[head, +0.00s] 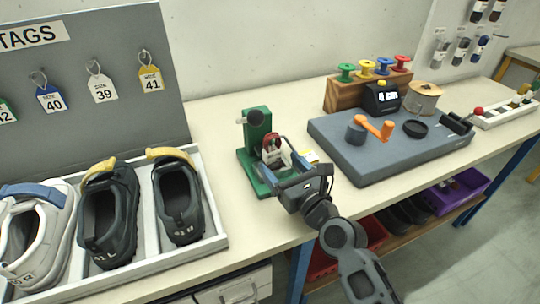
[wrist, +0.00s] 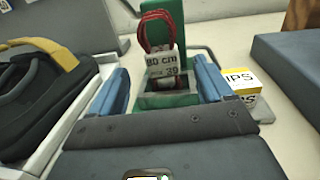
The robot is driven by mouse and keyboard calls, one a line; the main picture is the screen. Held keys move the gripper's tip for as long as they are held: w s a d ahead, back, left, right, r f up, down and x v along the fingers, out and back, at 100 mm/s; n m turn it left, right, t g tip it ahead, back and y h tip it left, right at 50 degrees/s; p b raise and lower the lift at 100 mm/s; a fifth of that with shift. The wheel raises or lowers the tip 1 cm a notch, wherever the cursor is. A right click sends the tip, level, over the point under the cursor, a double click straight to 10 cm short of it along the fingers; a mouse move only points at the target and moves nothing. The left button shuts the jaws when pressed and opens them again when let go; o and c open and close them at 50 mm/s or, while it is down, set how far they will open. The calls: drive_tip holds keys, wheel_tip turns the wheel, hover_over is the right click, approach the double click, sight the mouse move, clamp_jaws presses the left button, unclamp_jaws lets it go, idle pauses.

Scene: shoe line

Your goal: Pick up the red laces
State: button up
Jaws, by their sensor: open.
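The red laces (head: 271,142) are a looped bundle with a white paper band at the green stand (head: 258,126). In the wrist view the laces (wrist: 155,24) rise above the band (wrist: 161,65), which reads "80 cm" and a partly legible second line. The laces stand upright in front of the green upright. My gripper (head: 285,165) is at the stand, and its blue-padded fingers (wrist: 163,88) are open on either side of the banded bundle, with gaps visible. The lower part of the bundle is hard to make out.
A yellow-and-white box (wrist: 242,83) marked "IPS" sits just right of the right finger. A shoe tray (head: 218,240) with several shoes stands on the left. A grey-blue platform (head: 350,165) with an orange crank (head: 375,128) is on the right. Spools (head: 382,66) stand behind.

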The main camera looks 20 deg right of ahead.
sight(272, 148)
drive_tip(key=w, duration=0.6)
drive_tip(key=shift+a+f, duration=0.15)
drive_tip(key=shift+s, duration=0.1)
drive_tip(key=c, duration=1.1)
drive_tip(key=shift+r+p, duration=0.45)
drive_tip(key=shift+r, duration=0.35)
wheel_tip(272, 148, up, 2)
drive_tip(key=shift+r+p, duration=0.2)
drive_tip(key=shift+p, duration=0.7)
drive_tip(key=d+r, duration=0.2)
drive_tip(key=d, duration=0.2)
drive_tip(key=d+r+b, duration=0.1)
drive_tip(key=d+r, duration=0.1)
drive_tip(key=d, duration=0.1)
drive_tip(key=s+d+r, duration=0.1)
drive_tip(key=d+r, duration=0.2)
drive_tip(key=d, duration=0.1)
drive_tip(key=shift+d+b, duration=0.3)
drive_tip(key=shift+b, duration=0.05)
